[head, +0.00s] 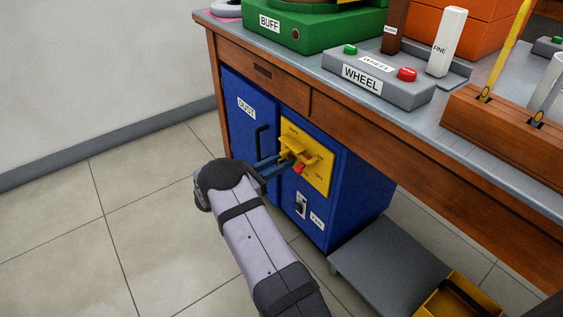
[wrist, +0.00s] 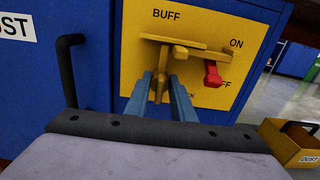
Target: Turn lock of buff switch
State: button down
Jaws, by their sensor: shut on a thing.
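The yellow buff switch panel (head: 324,164) is on the front of a blue cabinet under the bench. In the wrist view the panel (wrist: 215,25) reads BUFF at the top and ON at the right; the lower lettering is partly hidden. A yellow lock piece (wrist: 160,88) stands out from it, with a crossbar lying nearly level behind. A red switch lever (wrist: 212,76) sits just right of the lock, between ON and a partly covered OFF; it also shows in the head view (head: 299,169). My gripper (wrist: 160,80) has its blue fingers on either side of the lock piece, shut on it.
The cabinet (head: 357,200) has a black handle (head: 262,143) left of the panel and a small switch marked FAN (head: 302,205) below. A grey low platform (head: 385,260) and a yellow bin (head: 470,300) stand to the right. The tiled floor at left is clear.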

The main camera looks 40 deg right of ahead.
jog(key=shift+r+n+p, duration=0.1)
jog(key=shift+n+p, duration=0.2)
jog(key=shift+p, duration=0.15)
jog(key=n+p, duration=0.2)
jog(key=n, duration=0.1)
jog(key=shift+p, duration=0.4)
jog(key=n+p, duration=0.2)
jog(key=n, duration=0.2)
jog(key=shift+w, duration=0.1)
jog(key=n, duration=0.1)
jog(key=n+p, duration=0.1)
jog(key=n, duration=0.3)
jog(key=shift+f, duration=0.25)
jog(key=n+p, duration=0.1)
jog(key=n, duration=0.4)
jog(key=shift+f, duration=0.15)
jog(key=shift+a, duration=0.1)
jog(key=c, duration=1.9)
grip_release()
jog(key=shift+o, duration=0.2)
jog(key=shift+w, duration=0.1)
